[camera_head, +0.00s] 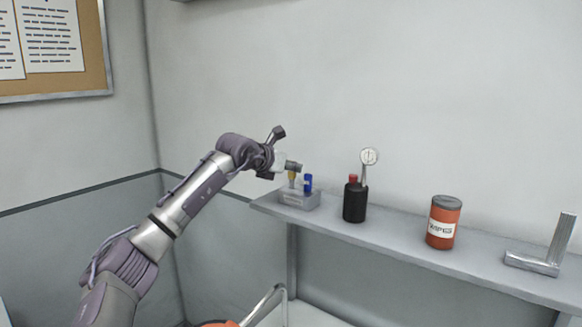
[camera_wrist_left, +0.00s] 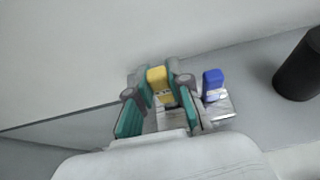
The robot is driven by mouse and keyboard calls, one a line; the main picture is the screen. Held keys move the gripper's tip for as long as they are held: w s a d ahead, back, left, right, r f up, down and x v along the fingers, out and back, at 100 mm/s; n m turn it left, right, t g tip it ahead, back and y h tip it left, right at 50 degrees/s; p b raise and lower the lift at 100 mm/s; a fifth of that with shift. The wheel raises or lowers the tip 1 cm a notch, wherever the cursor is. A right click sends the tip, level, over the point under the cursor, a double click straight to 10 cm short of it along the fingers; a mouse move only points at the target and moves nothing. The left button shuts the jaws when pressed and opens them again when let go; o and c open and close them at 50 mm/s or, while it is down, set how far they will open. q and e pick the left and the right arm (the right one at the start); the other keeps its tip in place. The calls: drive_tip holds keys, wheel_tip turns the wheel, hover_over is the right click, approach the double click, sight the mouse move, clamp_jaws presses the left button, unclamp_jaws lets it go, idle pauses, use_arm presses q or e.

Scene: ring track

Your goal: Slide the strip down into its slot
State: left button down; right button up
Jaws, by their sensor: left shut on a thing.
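A yellow strip (camera_wrist_left: 157,79) sits between the fingertips of my left gripper (camera_wrist_left: 158,88) in the left wrist view. In the head view the left gripper (camera_head: 291,167) is shut on the strip (camera_head: 292,178), which hangs upright just over or in the grey slotted block (camera_head: 300,200). I cannot tell how deep its lower end reaches. The block also shows in the left wrist view (camera_wrist_left: 220,107), partly hidden by the fingers. A blue strip (camera_head: 308,183) stands upright in the block, right of the yellow one. My right gripper is out of view.
The block stands at the left end of a grey wall shelf (camera_head: 400,238). The wall is close behind.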

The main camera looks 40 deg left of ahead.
use_arm(q)
drive_tip(key=shift+f+b, duration=0.95)
drive_tip(key=shift+f, duration=0.25)
drive_tip(key=c, duration=1)
unclamp_jaws()
drive_tip(key=v, duration=1.2)
drive_tip(key=shift+r, duration=0.1)
